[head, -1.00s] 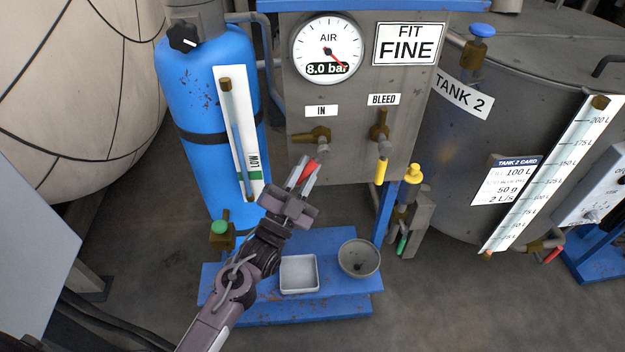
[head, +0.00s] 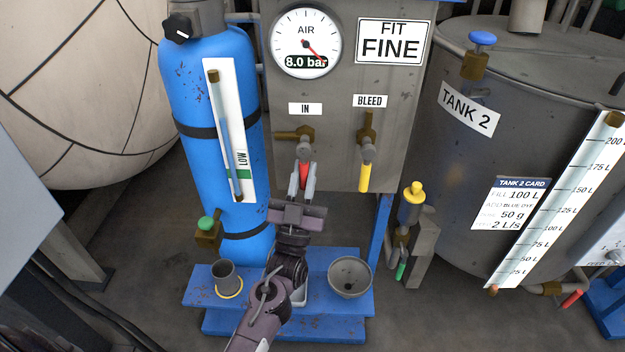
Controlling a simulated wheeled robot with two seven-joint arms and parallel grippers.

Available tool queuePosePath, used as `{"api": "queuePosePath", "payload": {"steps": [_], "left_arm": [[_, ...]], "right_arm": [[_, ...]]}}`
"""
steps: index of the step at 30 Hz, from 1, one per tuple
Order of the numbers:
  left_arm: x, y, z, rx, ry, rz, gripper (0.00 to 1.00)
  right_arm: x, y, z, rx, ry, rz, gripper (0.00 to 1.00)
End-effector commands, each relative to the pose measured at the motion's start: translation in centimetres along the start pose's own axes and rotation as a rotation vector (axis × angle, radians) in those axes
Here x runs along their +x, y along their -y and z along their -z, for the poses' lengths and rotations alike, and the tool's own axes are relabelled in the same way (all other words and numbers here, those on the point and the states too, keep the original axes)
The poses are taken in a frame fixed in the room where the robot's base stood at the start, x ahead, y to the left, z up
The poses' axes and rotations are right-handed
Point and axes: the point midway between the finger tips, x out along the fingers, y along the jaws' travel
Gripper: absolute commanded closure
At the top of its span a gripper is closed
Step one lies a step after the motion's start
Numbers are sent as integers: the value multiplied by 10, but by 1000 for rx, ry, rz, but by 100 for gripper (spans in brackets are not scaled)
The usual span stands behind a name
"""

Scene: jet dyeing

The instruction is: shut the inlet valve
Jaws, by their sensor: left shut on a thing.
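The inlet valve (head: 306,134) is a brass valve under the label IN on the grey panel. Its red lever (head: 304,175) points down. My left gripper (head: 304,182) comes up from below with its fingers shut around the red lever. The fingers hide part of the lever. My right gripper is not in view.
The bleed valve (head: 367,133) beside it has a yellow lever (head: 365,177) hanging down. The air gauge (head: 306,43) above reads 8.0 bar. A blue cylinder (head: 190,130) stands at left. A cup (head: 226,278) and a bowl (head: 350,276) sit on the blue base.

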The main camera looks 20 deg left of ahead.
Motion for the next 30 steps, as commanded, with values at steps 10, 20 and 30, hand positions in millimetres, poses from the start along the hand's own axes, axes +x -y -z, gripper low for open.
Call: {"api": "queuePosePath", "payload": {"steps": [10, 20, 30], "left_arm": [[1, 1, 0, -20, -5, 12, 100], [1, 2, 0, -18, -5, 12, 65], [-2, 2, 0, -16, -3, 13, 61]], "right_arm": [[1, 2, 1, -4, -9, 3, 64], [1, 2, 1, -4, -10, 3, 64], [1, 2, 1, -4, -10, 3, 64]]}}
